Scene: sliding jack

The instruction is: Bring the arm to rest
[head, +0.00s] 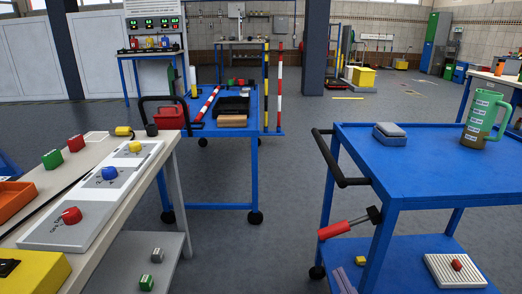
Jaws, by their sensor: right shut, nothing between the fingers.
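I cannot make out my left or right gripper, or either arm, anywhere in the head view. Nearest the left side is a white-topped table (157,150). On it is a long pale panel (93,205) with a red knob (72,215), a blue knob (109,173) and a yellow knob (135,147). At the right is a blue cart (350,140) with a black push handle (328,158). A lever with a red grip (334,230) juts left from beside the cart's leg. I cannot identify a jack with certainty.
A green jug (480,118) and a grey-blue block (389,134) stand on the blue cart. A ribbed white tray (440,275) is on its lower shelf. Another blue cart (225,150) stands behind, with a red box (168,118). Open grey floor (290,185) lies between the carts.

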